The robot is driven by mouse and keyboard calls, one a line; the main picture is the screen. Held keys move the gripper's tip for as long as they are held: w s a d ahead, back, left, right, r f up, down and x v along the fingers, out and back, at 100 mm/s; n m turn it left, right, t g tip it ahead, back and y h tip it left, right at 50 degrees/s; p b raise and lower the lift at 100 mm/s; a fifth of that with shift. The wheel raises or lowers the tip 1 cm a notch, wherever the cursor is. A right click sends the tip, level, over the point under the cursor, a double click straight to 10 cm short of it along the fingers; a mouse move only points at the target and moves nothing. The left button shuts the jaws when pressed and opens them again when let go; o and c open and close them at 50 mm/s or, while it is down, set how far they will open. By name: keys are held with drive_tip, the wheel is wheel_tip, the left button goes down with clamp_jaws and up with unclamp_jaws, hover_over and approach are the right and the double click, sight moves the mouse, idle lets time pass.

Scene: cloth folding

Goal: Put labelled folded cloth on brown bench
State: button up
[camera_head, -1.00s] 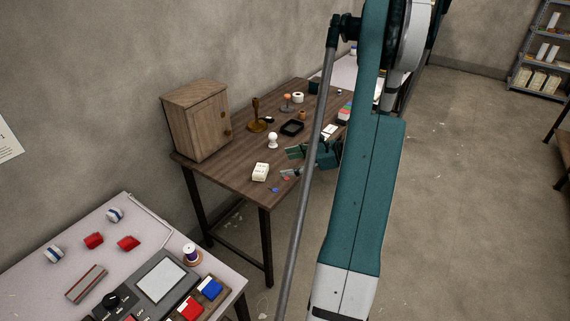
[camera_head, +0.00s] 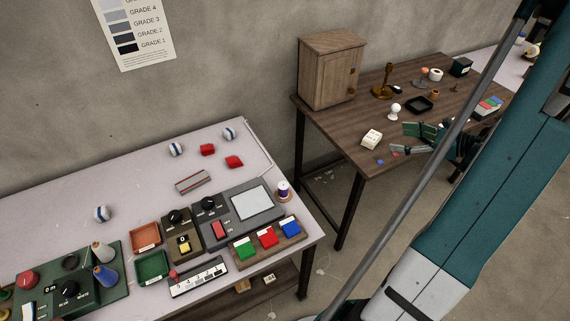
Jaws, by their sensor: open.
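The brown bench (camera_head: 347,142) stands at the upper right, with several small things on its top. My gripper (camera_head: 400,140) is open at its front edge, its fingers pointing left, with nothing seen between them. A small white block with dark marks (camera_head: 371,138) lies on the bench just left of the fingertips, apart from them. Small red bundles (camera_head: 207,149) and white-and-blue banded bundles (camera_head: 229,134) lie on the pale bench (camera_head: 100,182) at left. I cannot tell which thing is the labelled folded cloth.
A wooden cabinet (camera_head: 327,72) stands at the brown bench's left end. A white knob-shaped piece (camera_head: 394,110), a black tray (camera_head: 419,104) and a brass stand (camera_head: 383,84) are behind my gripper. The pale bench carries a grey device with a screen (camera_head: 240,208). A floor gap separates the benches.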

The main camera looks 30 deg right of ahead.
drive_tip(key=w+a+r+n+g, duration=0.2)
drive_tip(key=w+a+r+n, duration=0.2)
drive_tip(key=a, duration=0.6)
drive_tip(key=w+a+r+n+g+h, duration=0.1)
drive_tip(key=w+a+r+n+g, duration=0.2)
drive_tip(key=a, duration=0.7)
drive_tip(key=w+a+r+n, duration=0.4)
drive_tip(key=a+r+n, duration=0.1)
drive_tip(key=a, duration=0.5)
drive_tip(key=s+a+r+n+h, duration=0.1)
drive_tip(key=s+a+r+n, duration=0.1)
drive_tip(key=s+a+n, duration=0.3)
drive_tip(key=s+a+r+n+h, duration=0.1)
drive_tip(key=s+a+n, duration=0.5)
drive_tip(key=a, duration=0.7)
drive_tip(key=s+a+r+n+h, duration=0.2)
drive_tip(key=s+a+n, duration=0.3)
drive_tip(key=a+n, duration=0.3)
drive_tip(key=shift+s+a+r, duration=0.2)
drive_tip(key=shift+a+r, duration=0.55)
drive_tip(key=shift+a, duration=0.05)
